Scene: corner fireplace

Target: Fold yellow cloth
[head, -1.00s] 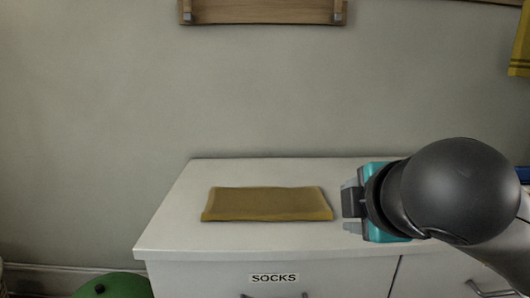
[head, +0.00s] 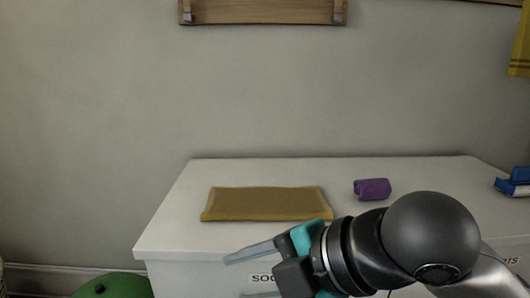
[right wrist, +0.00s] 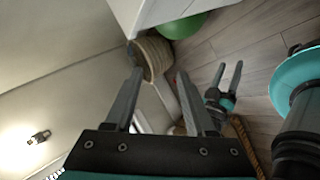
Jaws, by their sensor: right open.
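The yellow cloth (head: 266,204) lies flat on the white dresser top as a wide, neat rectangle, its long side running left to right. It looks several layers thick at the front edge. My right gripper (head: 240,277) is in front of the dresser's front edge, below and apart from the cloth, pointing left. Its fingers are parted and empty, as the right wrist view (right wrist: 160,78) also shows. My left gripper (right wrist: 228,70) shows only in the right wrist view, low above the floor, with its two fingers apart and nothing between them.
On the white dresser (head: 175,235), a purple rolled item (head: 372,189) lies right of the cloth and a blue object (head: 513,183) sits at the far right. A green round object (head: 112,287) stands on the floor at left. A woven basket (right wrist: 152,55) shows in the wrist view.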

